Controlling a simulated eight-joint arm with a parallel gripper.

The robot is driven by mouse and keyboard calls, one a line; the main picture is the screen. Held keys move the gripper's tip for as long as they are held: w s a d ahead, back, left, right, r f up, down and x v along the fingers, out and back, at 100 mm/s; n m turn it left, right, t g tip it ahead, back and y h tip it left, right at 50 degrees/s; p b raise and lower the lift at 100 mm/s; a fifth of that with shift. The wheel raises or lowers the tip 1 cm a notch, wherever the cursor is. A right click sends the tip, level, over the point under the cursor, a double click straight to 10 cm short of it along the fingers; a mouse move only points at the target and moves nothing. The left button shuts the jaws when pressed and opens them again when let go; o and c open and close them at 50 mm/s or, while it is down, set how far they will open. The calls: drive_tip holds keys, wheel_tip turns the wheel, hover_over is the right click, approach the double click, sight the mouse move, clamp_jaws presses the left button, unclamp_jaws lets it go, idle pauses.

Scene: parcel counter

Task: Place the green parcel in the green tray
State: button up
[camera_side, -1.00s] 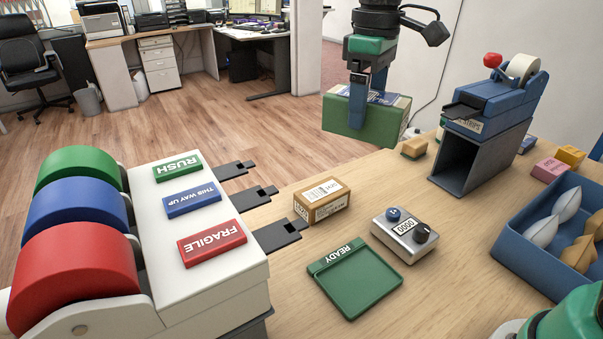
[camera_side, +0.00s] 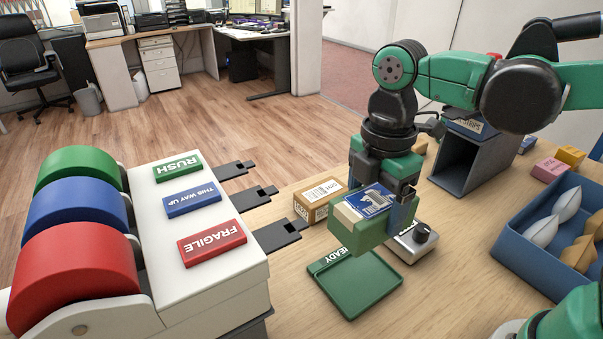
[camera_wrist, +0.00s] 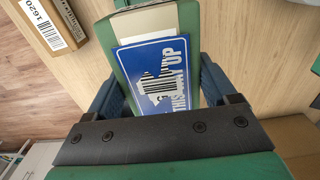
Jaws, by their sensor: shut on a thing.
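The green parcel (camera_side: 357,234) is in my gripper (camera_side: 385,205), held above the back part of the green tray in the side view. A blue "THIS WAY UP" label (camera_side: 370,201) is on its upper face. The green tray (camera_side: 360,292), marked READY, lies flat on the counter, and its back edge is partly hidden by the parcel. In the wrist view the parcel (camera_wrist: 150,27) sits between the blue fingers, with the blue label (camera_wrist: 155,75) facing the camera.
A brown carton (camera_side: 320,200) stands left of the parcel. A scale (camera_side: 405,245) with a dark knob is close on the right, partly hidden. A label dispenser (camera_side: 190,225) is at left. A blue crate (camera_side: 520,262) is at right.

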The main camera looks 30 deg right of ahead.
wheel_tip(320, 180, down, 12)
drive_tip(key=shift+r, duration=0.15)
idle(0.4)
drive_tip(key=o, duration=1.3)
